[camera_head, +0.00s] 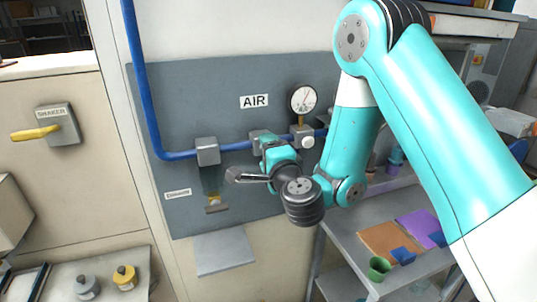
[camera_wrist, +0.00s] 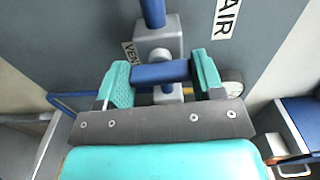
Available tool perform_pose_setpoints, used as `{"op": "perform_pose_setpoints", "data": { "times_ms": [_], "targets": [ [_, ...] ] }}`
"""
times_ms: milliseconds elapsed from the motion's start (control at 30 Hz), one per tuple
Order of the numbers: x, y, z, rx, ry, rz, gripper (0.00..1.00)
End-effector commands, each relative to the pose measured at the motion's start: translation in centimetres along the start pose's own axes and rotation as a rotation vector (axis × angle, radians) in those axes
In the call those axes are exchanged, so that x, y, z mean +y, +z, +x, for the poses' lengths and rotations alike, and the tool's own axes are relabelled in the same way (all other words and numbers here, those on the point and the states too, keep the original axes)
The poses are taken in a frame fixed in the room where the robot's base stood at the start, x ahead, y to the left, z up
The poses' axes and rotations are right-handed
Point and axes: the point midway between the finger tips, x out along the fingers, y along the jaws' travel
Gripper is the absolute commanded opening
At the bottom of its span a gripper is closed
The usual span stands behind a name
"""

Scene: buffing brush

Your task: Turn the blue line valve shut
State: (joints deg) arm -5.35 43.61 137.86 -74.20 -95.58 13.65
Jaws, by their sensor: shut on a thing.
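The blue air line (camera_head: 236,146) runs down and then across a grey wall panel under the AIR sign. The valve's grey body (camera_head: 262,136) sits on this line, partly hidden by my gripper (camera_head: 272,152). In the wrist view the blue valve handle (camera_wrist: 150,73) lies between the two teal fingers of my gripper (camera_wrist: 163,78), which are shut on it. The handle lies crosswise to the blue pipe (camera_wrist: 153,12) seen above the grey valve body (camera_wrist: 157,37). In the head view the handle is hidden behind my gripper.
A pressure gauge (camera_head: 303,99) stands just right of the valve. A filter unit (camera_head: 208,152) hangs to its left. A shaker switch (camera_head: 59,124) with a yellow lever is further left. A shelf (camera_head: 345,238) with mats and cups stands lower right.

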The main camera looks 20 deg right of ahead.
Motion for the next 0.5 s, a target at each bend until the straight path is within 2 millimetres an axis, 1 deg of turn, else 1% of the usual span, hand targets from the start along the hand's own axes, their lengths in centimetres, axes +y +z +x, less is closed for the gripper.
{"op": "perform_pose_setpoints", "data": {
  "times_ms": [200, 500],
  "targets": [
    [0.22, -0.02, -0.10, 0.000, 0.005, 0.044, 0.38],
    [0.22, -0.01, -0.11, 0.000, 0.006, 0.056, 0.38]
  ]
}}
